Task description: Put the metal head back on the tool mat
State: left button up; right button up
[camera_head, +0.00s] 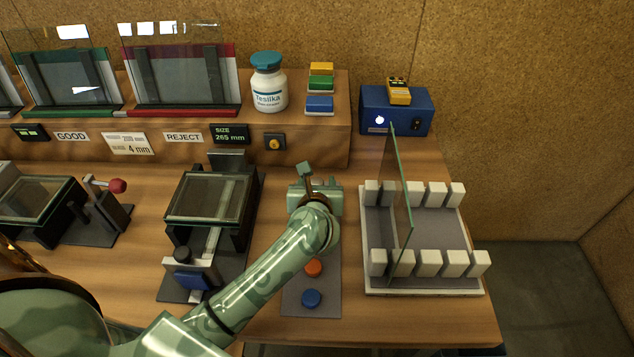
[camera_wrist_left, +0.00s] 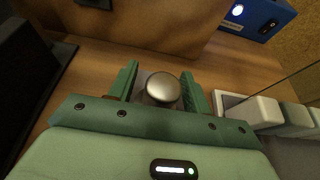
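The metal head (camera_wrist_left: 163,88), a round silvery knob, shows in the left wrist view between the fingers of my left gripper (camera_wrist_left: 158,88). The fingers stand apart, with a gap visible on the head's left side; the right finger appears close to it. In the head view my left gripper (camera_head: 315,186) is over the far end of the grey tool mat (camera_head: 327,292), and the metal head is hidden there. An orange-red head (camera_head: 313,267) and a blue head (camera_head: 311,298) sit on the mat's nearer part. My right gripper is not in view.
Right of the mat stands a white-blocked rack (camera_head: 432,284) with an upright glass pane (camera_head: 400,190). Left is a black fixture holding a glass-topped frame (camera_head: 208,197). Behind are a wooden ledge (camera_head: 315,145) and a blue box (camera_head: 421,117).

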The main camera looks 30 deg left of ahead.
pick_arm(q)
jog(key=shift+r, duration=0.2)
jog(key=p+v, duration=0.2)
jog(key=v, duration=1)
jog(key=shift+p, duration=0.3)
dwell(1.3)
